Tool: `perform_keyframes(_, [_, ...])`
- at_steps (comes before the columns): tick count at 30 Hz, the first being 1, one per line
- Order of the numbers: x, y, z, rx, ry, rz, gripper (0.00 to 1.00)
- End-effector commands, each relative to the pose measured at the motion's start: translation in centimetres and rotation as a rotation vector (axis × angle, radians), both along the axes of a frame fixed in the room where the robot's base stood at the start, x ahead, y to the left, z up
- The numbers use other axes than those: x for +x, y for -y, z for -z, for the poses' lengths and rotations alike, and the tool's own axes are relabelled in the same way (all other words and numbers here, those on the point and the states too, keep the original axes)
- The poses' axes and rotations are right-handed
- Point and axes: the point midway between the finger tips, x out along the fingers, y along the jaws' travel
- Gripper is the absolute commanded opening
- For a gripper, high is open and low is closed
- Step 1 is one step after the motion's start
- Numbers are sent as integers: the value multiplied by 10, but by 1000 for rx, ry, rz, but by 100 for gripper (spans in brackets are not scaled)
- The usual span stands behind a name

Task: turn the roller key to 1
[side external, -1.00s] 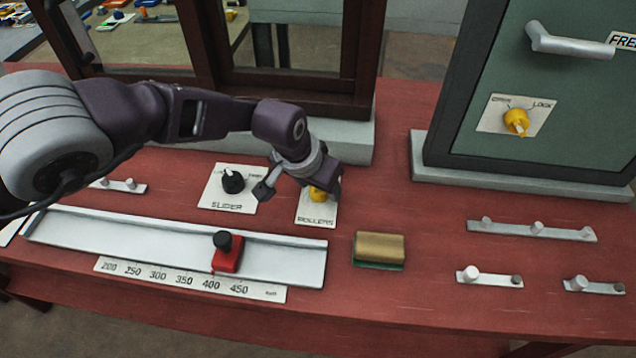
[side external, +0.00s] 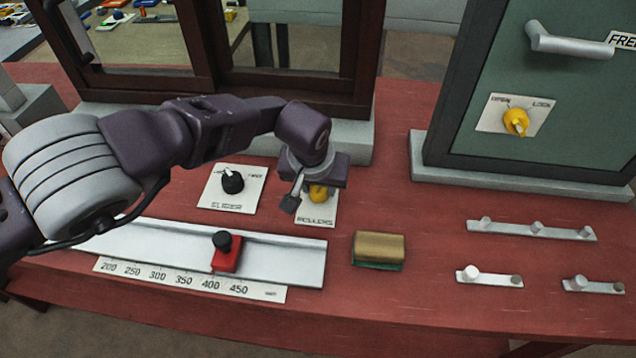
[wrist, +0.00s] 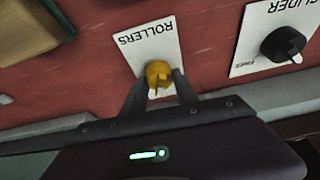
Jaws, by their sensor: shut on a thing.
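The roller key is a yellow knob (side external: 318,193) on a white plate marked ROLLERS (side external: 316,213), lying on the red bench. My gripper (side external: 318,186) is above it and partly hides it in the side view. In the wrist view, the yellow key (wrist: 158,74) sits between the two dark fingers of my gripper (wrist: 156,84), which are shut on it. The plate (wrist: 148,45) shows upside down there. Its position marks are hidden behind my gripper, so I cannot read which number the key points at.
A black SLIDER knob (side external: 232,182) on its own plate is left of the roller plate. A red slide block (side external: 227,257) stands on a white rail in front. A brass-topped green block (side external: 379,250) lies to the right. A green door with a yellow lock knob (side external: 516,121) stands behind right.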

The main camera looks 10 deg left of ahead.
Motion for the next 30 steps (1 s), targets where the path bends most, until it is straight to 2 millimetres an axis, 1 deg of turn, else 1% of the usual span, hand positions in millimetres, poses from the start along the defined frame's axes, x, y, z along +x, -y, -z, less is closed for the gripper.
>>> perform_keyframes(9, [0, 2, 0, 1, 2, -243, 0])
perform_keyframes(15, [1, 2, 0, 0, 1, -354, 0])
perform_keyframes(21, [0, 3, 0, 0, 0, -421, 0])
perform_keyframes(30, [0, 2, 0, 0, -2, -451, 0])
